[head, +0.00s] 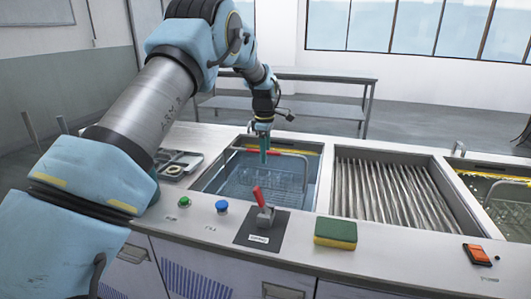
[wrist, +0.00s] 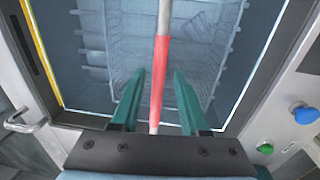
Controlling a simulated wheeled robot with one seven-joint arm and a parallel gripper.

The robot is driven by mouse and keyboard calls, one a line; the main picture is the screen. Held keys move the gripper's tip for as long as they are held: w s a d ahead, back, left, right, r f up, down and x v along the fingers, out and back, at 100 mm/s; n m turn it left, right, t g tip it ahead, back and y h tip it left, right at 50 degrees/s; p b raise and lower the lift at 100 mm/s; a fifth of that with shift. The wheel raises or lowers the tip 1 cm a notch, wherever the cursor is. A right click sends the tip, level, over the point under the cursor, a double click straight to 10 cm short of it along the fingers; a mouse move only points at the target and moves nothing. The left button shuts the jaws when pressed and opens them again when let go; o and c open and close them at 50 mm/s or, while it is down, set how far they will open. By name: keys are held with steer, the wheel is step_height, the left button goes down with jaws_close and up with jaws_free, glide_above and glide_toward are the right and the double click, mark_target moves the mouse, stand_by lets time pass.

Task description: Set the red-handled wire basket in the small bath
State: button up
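The wire basket (head: 284,178) sits down in the left-hand bath (head: 213,177), which holds blue liquid. Its wires also show below in the wrist view (wrist: 190,52). Its red handle (wrist: 161,72) runs up the middle of the wrist view, between the two fingers. My gripper (head: 264,150) points down over this bath, at the height of the handle. In the wrist view my gripper (wrist: 158,98) has its green fingers apart, with a gap on each side of the handle. Whether the basket rests on the bath floor is hard to tell through the liquid.
A ribbed section (head: 385,190) lies right of the bath, then another bath (head: 510,203) with murky liquid. On the front ledge are a red lever (head: 260,196), green button (head: 184,202), blue button (head: 222,207), sponge (head: 336,233) and orange switch (head: 477,254). A parts tray (head: 190,157) stands left.

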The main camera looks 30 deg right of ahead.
steer(key=shift+r, duration=0.1)
step_height(320, 180, up, 12)
steer(key=b, duration=0.2)
steer(key=shift+s+a, duration=0.4)
steer(key=a+f+m, duration=0.3)
steer(key=a+m, duration=0.2)
steer(key=a, duration=2.1)
steer(key=s+a+f+m, duration=0.2)
steer(key=s+a+f, duration=0.1)
steer(key=s+a, duration=0.6)
steer(key=s+a+f+m, duration=0.3)
steer(key=s+a, duration=0.6)
steer(key=s, duration=0.1)
steer(key=shift+m+t, duration=0.3)
steer(key=shift+t, duration=0.1)
steer(key=shift+o, duration=0.2)
steer(key=shift+w+f, duration=0.1)
steer(key=shift+w, duration=0.05)
